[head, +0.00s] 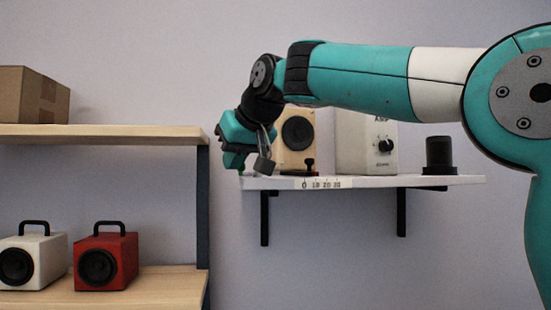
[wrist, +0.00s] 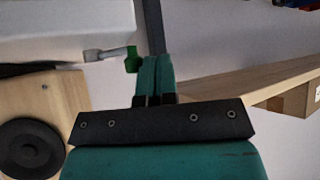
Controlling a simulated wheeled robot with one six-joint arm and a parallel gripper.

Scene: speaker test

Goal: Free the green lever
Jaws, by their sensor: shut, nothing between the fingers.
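The green lever (wrist: 132,60) shows in the wrist view at the end of a short grey metal rod (wrist: 106,54). The rod sticks out by the end of the white wall shelf (wrist: 60,30). My gripper (wrist: 155,75) is shut and empty, its fingertips just to the right of the lever. I cannot tell whether they touch it.
On the white shelf stand a pale box with a black knob (head: 362,145) and a black cylinder (head: 440,152). At left, a wooden rack (head: 150,131) holds a cardboard box (head: 35,95), a white speaker (head: 30,258) and a red speaker (head: 105,258). Its dark post stands close to the shelf's left end.

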